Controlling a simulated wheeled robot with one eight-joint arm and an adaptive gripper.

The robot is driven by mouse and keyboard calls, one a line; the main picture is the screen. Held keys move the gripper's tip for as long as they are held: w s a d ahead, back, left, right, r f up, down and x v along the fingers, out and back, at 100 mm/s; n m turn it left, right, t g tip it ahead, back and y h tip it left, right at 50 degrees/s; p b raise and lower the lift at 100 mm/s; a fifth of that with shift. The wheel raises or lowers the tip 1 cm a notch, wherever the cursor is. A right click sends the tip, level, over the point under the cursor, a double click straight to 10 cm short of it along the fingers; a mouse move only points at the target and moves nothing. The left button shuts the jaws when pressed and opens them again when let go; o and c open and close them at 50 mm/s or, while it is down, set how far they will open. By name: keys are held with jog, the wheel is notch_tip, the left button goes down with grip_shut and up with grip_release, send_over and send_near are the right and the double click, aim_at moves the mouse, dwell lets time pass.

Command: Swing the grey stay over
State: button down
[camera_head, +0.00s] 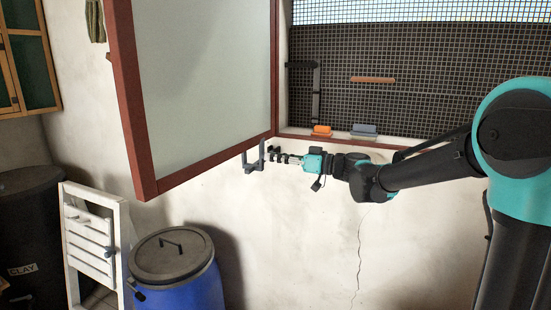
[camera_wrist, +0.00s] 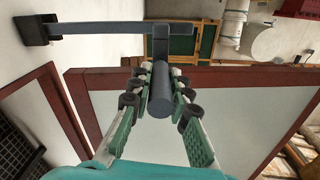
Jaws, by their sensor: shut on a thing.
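The grey stay (camera_head: 247,163) shows below the lower edge of the red-framed window sash (camera_head: 205,167), near the sash's right corner. In the wrist view the stay (camera_wrist: 120,28) is a straight bar running from a dark bracket (camera_wrist: 36,29) on the wall, with a round grey grip (camera_wrist: 161,92) standing out from its other part. My gripper (camera_head: 271,155) reaches it from the right. In the wrist view my gripper (camera_wrist: 160,84) has its fingers closed on both sides of the grip. The exact finger contact is partly hidden by the grip.
The sash stands swung out from the meshed opening (camera_head: 420,80). An orange block (camera_head: 322,130) and a grey-blue block (camera_head: 364,130) sit on the sill. Below are a blue barrel (camera_head: 185,290), a white folding wooden piece (camera_head: 90,240) and a black bin (camera_head: 25,220).

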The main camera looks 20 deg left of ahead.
jog(key=shift+f, duration=0.1)
jog(key=shift+s+f+n, duration=0.15)
jog(key=shift+f+n, duration=0.45)
jog(key=shift+f, duration=0.2)
jog(key=w+f+n, duration=0.4)
jog(key=w+f, duration=0.1)
jog(key=f, duration=0.5)
jog(key=w+f+n, duration=0.5)
jog(key=f, duration=0.4)
jog(key=shift+w+d+f+n, duration=0.3)
jog(key=shift+w+d+f, duration=0.05)
jog(key=shift+w+d, duration=0.1)
jog(key=c, duration=1.4)
grip_release()
